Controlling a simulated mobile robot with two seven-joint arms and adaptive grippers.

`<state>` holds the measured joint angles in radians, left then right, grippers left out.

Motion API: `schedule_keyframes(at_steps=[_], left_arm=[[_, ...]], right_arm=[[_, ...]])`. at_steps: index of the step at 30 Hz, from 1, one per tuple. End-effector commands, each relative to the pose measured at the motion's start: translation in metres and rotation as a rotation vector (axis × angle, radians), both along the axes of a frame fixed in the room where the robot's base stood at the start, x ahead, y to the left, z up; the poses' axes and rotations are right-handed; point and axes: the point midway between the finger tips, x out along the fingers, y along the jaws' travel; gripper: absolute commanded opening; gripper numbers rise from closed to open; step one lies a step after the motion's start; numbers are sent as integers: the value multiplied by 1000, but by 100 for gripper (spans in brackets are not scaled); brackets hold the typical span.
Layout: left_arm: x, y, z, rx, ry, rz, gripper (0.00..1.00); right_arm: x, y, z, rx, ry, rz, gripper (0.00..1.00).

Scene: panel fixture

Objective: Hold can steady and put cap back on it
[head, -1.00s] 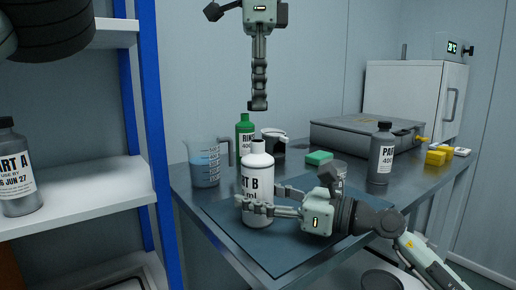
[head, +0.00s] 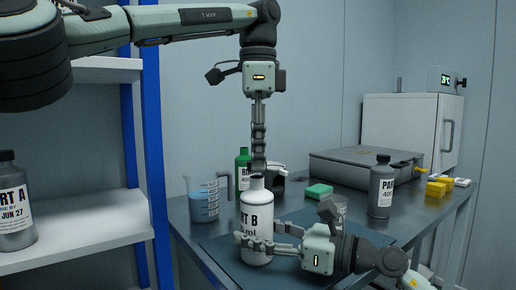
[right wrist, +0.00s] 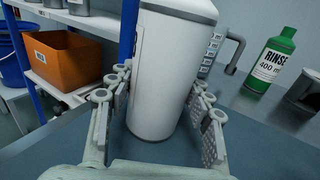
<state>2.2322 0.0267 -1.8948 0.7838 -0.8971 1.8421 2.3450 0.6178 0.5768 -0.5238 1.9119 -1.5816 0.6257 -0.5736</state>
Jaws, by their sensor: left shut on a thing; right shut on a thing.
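The can (head: 256,228) is a white bottle labelled PART B, standing upright on the dark mat on the bench. My right gripper (head: 268,245) is shut on its body from the right; in the right wrist view the can (right wrist: 168,75) stands between the fingers (right wrist: 160,125). My left gripper (head: 258,164) points straight down over the can's neck, its fingers shut on a small dark piece at their tips, which looks like the cap. The tips meet the can's mouth in the picture. Whether the cap touches the neck, I cannot tell.
A measuring jug (head: 203,203) with blue liquid and a green RINSE bottle (head: 243,160) stand behind the can. A shelf (head: 85,222) is at the left.

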Motion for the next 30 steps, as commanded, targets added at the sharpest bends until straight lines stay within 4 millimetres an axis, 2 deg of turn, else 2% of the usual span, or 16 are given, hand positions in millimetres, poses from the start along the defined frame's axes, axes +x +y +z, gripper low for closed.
schedule_keyframes(at_steps=[6,30], left_arm=[[0,0,-11,-1,0,-1,20],[0,0,-16,0,1,-2,20]], right_arm=[[0,0,0,0,0,0,0],[0,0,0,0,0,0,0]])
